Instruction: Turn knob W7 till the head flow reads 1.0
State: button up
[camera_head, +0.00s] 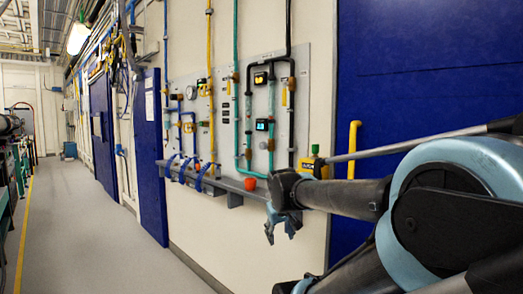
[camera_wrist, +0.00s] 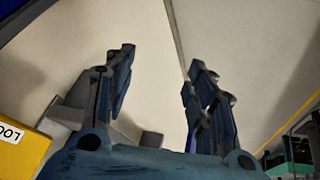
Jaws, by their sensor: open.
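The pipe panel (camera_head: 240,120) is on the cream wall in the head view, with coloured pipes, valves, a round gauge (camera_head: 190,92) and small readouts. An upper readout (camera_head: 261,78) shows orange and a lower one (camera_head: 263,125) shows blue; their digits are too small to read. I cannot make out a W7 label or tell which knob it is. My gripper (camera_head: 283,230) hangs in front of the wall, below the panel's lower right. In the wrist view my gripper (camera_wrist: 158,70) has its two fingers apart with nothing between them.
A grey ledge (camera_head: 225,184) with blue loops runs under the panel and holds an orange-red cup-like thing (camera_head: 249,184). A yellow box with a green top (camera_head: 315,160) is near my arm. A blue door (camera_head: 430,90) is at right. The aisle floor (camera_head: 90,220) is clear.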

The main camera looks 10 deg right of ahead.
jog(key=w+r+n+h, duration=0.4)
jog(key=w+r+n, duration=0.25)
jog(key=w, duration=0.25)
jog(key=n+t+h, duration=0.5)
jog(key=n+h, duration=0.3)
jog(key=h, duration=0.2)
send_near(261, 147)
jog(key=x, duration=1.1)
jog(key=shift+r, duration=0.1)
jog(key=shift+c, duration=0.6)
jog(key=c, duration=1)
